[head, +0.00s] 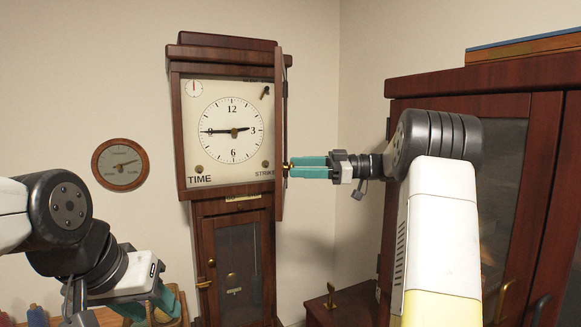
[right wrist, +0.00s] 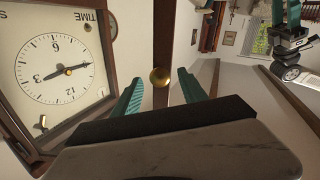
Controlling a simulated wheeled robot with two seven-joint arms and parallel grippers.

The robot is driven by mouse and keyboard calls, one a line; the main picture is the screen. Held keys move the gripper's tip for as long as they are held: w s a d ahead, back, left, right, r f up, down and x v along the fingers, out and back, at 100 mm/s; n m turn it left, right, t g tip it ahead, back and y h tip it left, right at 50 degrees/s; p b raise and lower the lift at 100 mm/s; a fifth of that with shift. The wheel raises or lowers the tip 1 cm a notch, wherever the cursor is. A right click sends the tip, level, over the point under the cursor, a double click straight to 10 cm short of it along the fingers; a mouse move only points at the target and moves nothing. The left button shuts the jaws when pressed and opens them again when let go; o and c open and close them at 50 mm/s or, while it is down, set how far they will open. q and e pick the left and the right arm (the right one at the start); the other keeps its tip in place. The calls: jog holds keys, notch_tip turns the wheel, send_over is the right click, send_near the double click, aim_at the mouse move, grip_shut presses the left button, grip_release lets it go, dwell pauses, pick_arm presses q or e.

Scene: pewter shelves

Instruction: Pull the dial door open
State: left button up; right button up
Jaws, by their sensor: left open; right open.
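The tall wooden clock (head: 193,230) stands against the wall with its white dial (head: 205,100) uncovered. The dial door (head: 281,110) stands swung out at the dial's right side, seen nearly edge-on; its stile also shows in the right wrist view (right wrist: 161,30). A small brass knob (right wrist: 160,77) sits on that stile. My right gripper (head: 289,167) is open at the knob, with a finger on either side of it in the right wrist view; I cannot tell whether they touch it. My left gripper (head: 160,304) is open and empty at the lower left, away from the clock.
A dark red cabinet (head: 430,88) fills the right side, near my right arm. A round wall gauge (head: 120,165) hangs left of the clock. A lower case door (head: 232,260) is below the dial. A low wooden chest (head: 340,305) stands right of the clock.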

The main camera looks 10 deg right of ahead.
jog(key=s+a+r, duration=0.2)
jog(key=s, duration=0.6)
jog(key=s+a+r, duration=0.1)
jog(key=s+r, duration=0.2)
jog(key=s, duration=0.4)
jog(key=shift+s+a, duration=0.35)
jog(key=shift+a, duration=0.05)
jog(key=shift+c, duration=0.4)
